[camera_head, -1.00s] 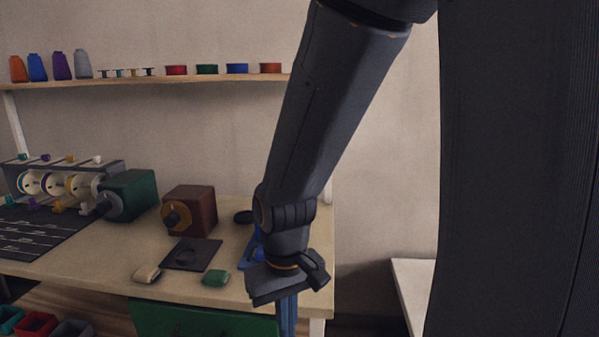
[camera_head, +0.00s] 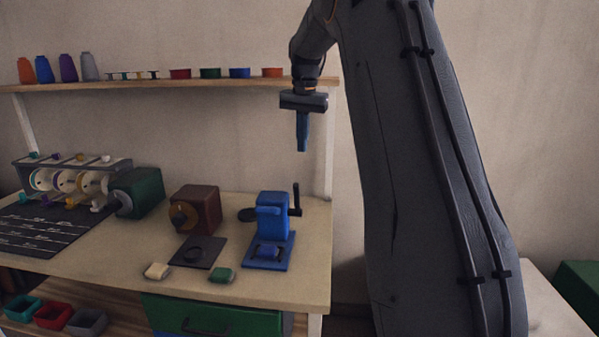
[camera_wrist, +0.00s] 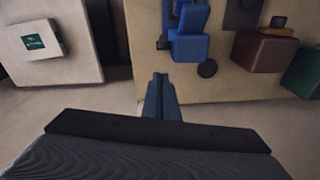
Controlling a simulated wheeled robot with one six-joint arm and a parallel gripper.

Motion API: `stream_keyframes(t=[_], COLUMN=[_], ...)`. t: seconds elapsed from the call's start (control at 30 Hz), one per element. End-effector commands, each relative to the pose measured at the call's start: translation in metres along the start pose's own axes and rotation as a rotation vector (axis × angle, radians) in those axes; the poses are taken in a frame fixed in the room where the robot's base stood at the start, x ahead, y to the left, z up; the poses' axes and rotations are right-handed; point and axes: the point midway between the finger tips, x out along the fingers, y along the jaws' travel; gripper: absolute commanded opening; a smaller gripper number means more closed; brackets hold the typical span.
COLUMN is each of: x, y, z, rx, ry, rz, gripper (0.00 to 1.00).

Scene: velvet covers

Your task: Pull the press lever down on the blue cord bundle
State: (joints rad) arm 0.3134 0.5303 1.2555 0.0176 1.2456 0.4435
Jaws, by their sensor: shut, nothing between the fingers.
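The blue press (camera_head: 272,217) stands at the right end of the workbench. Its black lever (camera_head: 296,200) is on its right side, with the handle pointing up. A blue bundle (camera_head: 268,250) sits low on the press base, under its head. My gripper (camera_head: 302,148) is shut and empty, pointing down in the air above the press, apart from it and the lever. In the wrist view my closed fingers (camera_wrist: 161,90) show below the press (camera_wrist: 190,42). The bundle is hard to make out there.
A brown box with a dial (camera_head: 196,210) and a green box (camera_head: 138,192) stand left of the press. A beige pad (camera_head: 157,271) and a green pad (camera_head: 222,275) lie at the front edge. A shelf (camera_head: 180,86) with spools runs behind my gripper.

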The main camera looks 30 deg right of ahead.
Motion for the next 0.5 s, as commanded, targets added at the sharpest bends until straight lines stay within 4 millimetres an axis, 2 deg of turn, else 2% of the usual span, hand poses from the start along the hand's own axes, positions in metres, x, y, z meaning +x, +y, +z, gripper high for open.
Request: stream_keyframes(t=[0.1,0.5], x=[-0.0069,-0.0048], y=[0.0026,0.0023], z=[-0.0093,-0.0098], rx=[0.02,0.021], ry=[0.003,0.004], rz=[-0.001,-0.001], gripper=[0.0,0.0])
